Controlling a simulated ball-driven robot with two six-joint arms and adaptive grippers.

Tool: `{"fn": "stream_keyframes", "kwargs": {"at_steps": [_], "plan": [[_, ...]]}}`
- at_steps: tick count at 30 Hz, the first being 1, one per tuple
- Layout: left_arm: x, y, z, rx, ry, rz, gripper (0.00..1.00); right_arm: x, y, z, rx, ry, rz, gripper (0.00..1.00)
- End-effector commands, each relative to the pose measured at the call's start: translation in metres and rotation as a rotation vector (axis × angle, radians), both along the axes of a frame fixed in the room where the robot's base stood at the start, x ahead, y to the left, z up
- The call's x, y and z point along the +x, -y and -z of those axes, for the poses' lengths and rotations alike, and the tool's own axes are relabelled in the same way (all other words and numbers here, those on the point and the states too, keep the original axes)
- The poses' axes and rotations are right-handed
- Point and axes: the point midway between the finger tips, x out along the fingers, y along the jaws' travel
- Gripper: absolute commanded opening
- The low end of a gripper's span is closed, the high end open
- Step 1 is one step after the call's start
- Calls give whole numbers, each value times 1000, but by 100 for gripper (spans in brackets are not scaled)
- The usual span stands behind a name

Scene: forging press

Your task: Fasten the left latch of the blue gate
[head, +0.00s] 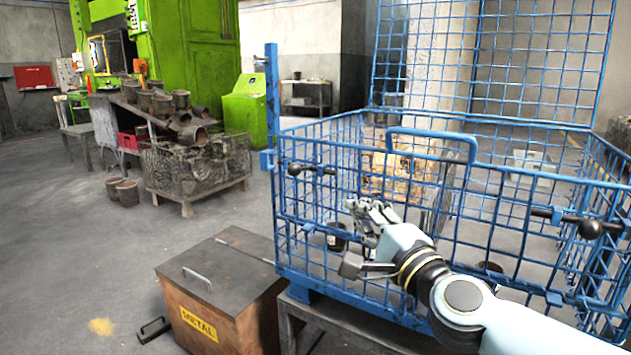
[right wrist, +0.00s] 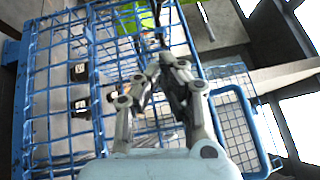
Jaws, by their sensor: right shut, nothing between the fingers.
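The blue wire-mesh gate (head: 345,215) stands upright at the front of a blue mesh cage, with a looped handle (head: 430,134) on top. Its left latch is a dark bar with a round black knob (head: 294,169), near the gate's upper left corner. I cannot tell whether its bar sits in the post. The right latch (head: 590,229) has a similar knob. My right gripper (head: 358,210) is in front of the gate, right of and below the left latch, apart from it. In the right wrist view its fingers (right wrist: 168,65) are together and empty. My left gripper is out of view.
A brown metal bin (head: 225,285) with a grey lid stands left of the cage. A tall blue post (head: 272,90) rises at the cage's left corner. A mesh panel (head: 490,60) stands high behind.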

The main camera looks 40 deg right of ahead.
Motion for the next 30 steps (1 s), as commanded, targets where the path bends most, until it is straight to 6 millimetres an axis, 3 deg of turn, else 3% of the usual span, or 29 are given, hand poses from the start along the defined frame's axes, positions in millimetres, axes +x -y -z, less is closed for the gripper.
{"fn": "stream_keyframes", "kwargs": {"at_steps": [15,21,30], "plan": [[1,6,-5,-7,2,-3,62,97,16,-15,5,3,1,0],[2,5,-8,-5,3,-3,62,117,1,-19,3,1,1,0],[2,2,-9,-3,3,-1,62,123,-3,-20,-1,0,0,0]]}}
